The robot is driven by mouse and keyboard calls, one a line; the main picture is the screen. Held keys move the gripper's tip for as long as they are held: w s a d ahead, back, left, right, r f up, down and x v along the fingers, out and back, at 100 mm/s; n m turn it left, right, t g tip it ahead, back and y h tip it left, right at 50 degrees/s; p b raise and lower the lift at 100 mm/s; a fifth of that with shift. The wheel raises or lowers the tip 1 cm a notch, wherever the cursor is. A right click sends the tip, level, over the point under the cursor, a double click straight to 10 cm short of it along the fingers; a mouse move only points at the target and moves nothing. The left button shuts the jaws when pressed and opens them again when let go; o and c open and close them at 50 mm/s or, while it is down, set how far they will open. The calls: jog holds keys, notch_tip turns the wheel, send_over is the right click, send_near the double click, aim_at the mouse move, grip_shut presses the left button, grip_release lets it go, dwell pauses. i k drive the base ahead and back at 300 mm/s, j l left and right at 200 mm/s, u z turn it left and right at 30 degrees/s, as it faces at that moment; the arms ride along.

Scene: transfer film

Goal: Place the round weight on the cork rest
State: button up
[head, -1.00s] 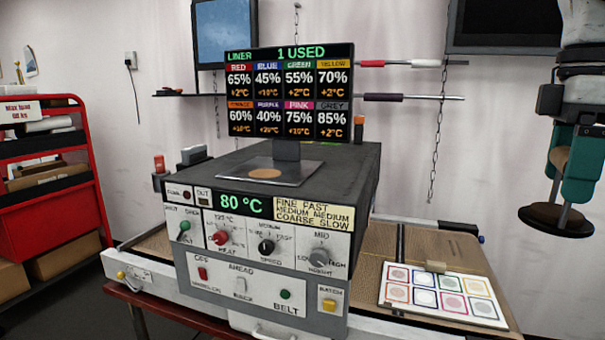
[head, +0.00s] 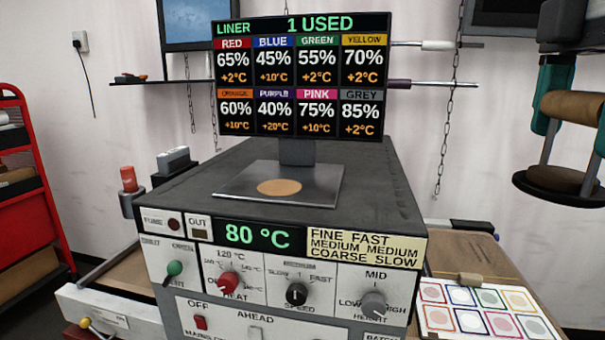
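The round weight (head: 520,183) shows at the right edge of the head view. It is a dark disc with a brown top, two upright rods and a brown bar handle. My gripper (head: 572,112) has teal fingers at either side of the handle and holds the weight in the air. The right part of both is cut off. The cork rest (head: 279,187) is a flat tan disc on the metal plate (head: 322,179) on top of the grey machine. It is bare, and the weight is well to its right.
A display screen (head: 302,78) stands on a post behind the cork rest. The machine (head: 385,185) has knobs on its front. A colour swatch card (head: 455,291) lies at lower right. A red beacon (head: 128,181) and a red rack (head: 48,205) are at left.

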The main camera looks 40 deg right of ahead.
aim_at(279, 187)
jog(key=i, duration=1.05)
